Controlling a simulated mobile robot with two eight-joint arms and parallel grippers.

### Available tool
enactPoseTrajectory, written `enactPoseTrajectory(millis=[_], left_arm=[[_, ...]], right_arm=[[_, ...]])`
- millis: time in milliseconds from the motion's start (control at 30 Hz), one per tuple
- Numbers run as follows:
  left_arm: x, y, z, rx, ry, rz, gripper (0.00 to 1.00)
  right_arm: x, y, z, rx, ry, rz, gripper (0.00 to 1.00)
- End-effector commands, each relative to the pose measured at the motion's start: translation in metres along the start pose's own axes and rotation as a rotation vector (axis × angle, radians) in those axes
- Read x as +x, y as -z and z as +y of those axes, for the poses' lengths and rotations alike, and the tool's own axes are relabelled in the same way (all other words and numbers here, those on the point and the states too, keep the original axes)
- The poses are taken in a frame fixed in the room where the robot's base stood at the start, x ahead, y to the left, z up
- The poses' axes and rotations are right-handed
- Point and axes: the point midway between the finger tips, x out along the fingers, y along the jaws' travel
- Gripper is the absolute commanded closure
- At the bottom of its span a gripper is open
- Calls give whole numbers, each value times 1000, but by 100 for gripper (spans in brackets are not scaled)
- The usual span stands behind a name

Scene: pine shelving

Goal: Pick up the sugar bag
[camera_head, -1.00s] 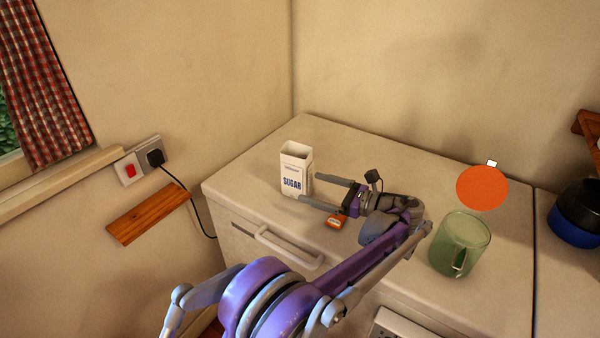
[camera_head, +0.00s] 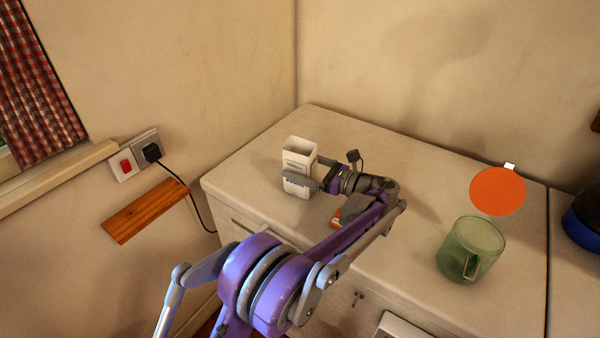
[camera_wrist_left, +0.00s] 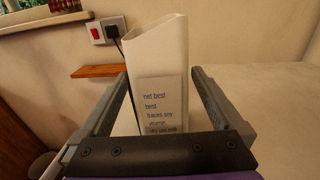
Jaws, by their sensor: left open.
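The sugar bag (camera_head: 298,160) is a white, upright, box-like packet with an open top, standing on the cream worktop near its left end. In the left wrist view the sugar bag (camera_wrist_left: 158,62) stands between my two fingers, its printed side facing the camera. My left gripper (camera_head: 300,181) is open around the bag, with one finger across its front face; the other finger is hidden behind it in the head view. In the left wrist view my left gripper (camera_wrist_left: 160,95) shows a gap between the bag and the right finger. My right gripper is not in view.
A green glass mug (camera_head: 470,248) stands to the right on the worktop (camera_head: 420,190), with an orange disc (camera_head: 497,191) behind it. A small orange item (camera_head: 336,216) lies partly hidden under my arm. A wooden ledge (camera_head: 145,211) and a plugged socket (camera_head: 137,157) are on the left wall.

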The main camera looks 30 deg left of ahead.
Motion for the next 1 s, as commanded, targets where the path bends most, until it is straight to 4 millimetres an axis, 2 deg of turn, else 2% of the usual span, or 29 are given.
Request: enactPoseTrajectory(millis=[100,200,433,467,1000], left_arm=[[21,1,0,0,-4,-1,0],[32,1,0,0,-2,0,0],[34,2,0,0,0,0,0],[34,2,0,0,0,0,4],[34,2,-1,0,0,0,100]], right_arm=[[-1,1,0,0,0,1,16],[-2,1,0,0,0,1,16],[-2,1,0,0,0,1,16],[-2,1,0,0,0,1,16],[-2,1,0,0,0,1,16]])
